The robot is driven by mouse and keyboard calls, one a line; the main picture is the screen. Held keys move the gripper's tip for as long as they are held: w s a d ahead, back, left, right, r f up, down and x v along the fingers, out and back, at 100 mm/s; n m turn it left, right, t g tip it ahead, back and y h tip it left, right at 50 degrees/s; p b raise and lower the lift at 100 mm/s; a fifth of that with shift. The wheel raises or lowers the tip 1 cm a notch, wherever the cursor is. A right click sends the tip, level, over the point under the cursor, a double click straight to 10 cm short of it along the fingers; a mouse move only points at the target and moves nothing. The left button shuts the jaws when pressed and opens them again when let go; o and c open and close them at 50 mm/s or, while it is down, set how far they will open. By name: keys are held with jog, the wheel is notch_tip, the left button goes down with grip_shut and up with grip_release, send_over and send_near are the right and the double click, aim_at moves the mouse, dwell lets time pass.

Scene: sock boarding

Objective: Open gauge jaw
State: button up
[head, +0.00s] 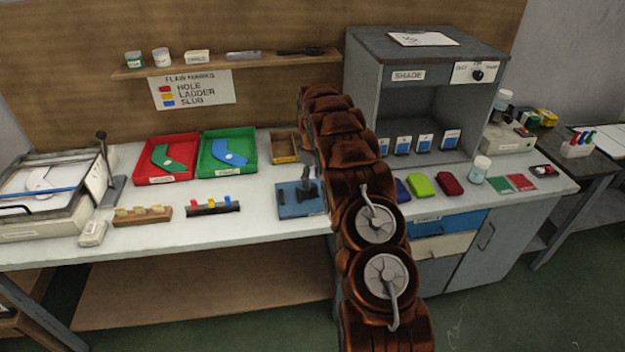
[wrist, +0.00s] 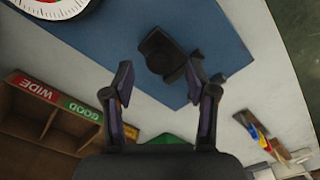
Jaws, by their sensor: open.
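The gauge stands on a blue base plate (head: 292,209) on the bench, partly behind my arm in the head view. In the wrist view the blue plate (wrist: 115,38) fills the upper middle. A white round dial (wrist: 50,5) is cut off at the top left. A dark jaw piece or lever (wrist: 160,53) rises from the plate. My gripper (wrist: 160,84) is open, with its two fingers spread on either side of the space below the dark piece. The right finger looks close to the dark piece; I cannot tell whether they touch. Nothing is held.
A wooden sorter (wrist: 45,125) marked WIDE and GOOD lies left of the gripper. Colored-tab holder (head: 212,208), red tray (head: 166,179) and green tray (head: 205,172) stand left of the gauge. Folded colored socks (head: 420,184) lie right of my arm. The grey shade cabinet (head: 362,85) stands behind.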

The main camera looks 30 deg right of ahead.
jog(key=shift+f, duration=1.05)
grip_shut()
